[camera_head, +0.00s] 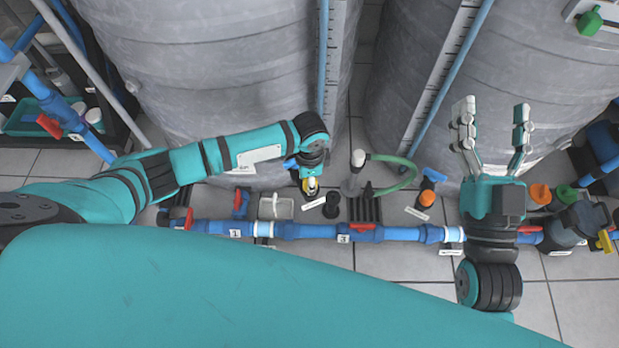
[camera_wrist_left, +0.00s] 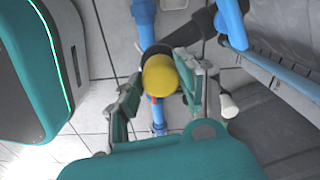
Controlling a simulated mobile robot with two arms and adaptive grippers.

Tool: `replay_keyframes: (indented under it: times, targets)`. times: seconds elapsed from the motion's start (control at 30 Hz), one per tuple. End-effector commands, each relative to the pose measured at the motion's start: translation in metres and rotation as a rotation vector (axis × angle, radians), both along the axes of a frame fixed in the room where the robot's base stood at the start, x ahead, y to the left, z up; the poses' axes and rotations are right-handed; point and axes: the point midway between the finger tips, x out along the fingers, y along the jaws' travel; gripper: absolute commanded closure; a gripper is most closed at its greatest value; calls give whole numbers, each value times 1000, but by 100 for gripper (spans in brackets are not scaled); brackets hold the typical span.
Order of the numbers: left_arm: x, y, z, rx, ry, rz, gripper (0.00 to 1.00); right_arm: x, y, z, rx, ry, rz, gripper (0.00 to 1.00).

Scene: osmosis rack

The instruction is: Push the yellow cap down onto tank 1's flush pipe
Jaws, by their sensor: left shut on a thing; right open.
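The yellow cap (camera_wrist_left: 160,75) sits between the two fingers of my left gripper (camera_wrist_left: 157,90) in the left wrist view. In the head view the cap (camera_head: 311,185) shows as a small yellow patch under my left gripper (camera_head: 309,178), which points down and is shut on it. The flush pipe under the cap is hidden, so I cannot tell whether cap and pipe touch. A large grey tank (camera_head: 220,65) stands behind my left arm. My right gripper (camera_head: 492,112) is open and empty, with its fingers pointing up in the picture.
A blue pipe (camera_head: 300,231) with red valve handles runs across the floor in front. A second grey tank (camera_head: 530,70) stands at right. A green hose (camera_head: 400,165), a white-topped pipe (camera_head: 357,160) and an orange-capped blue fitting (camera_head: 427,190) stand close by.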

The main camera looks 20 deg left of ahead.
Motion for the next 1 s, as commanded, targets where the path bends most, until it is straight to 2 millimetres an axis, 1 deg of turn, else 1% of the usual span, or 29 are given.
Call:
replay_keyframes:
  times: [0.57, 1.0]
  targets:
    - [0, 0, -2, 0, 0, 0, 81, 0, -1, -2, -4, 9, -2, 36]
    - [0, 0, -8, 0, 0, -1, 81, -5, 1, 5, 13, -41, 5, 36]
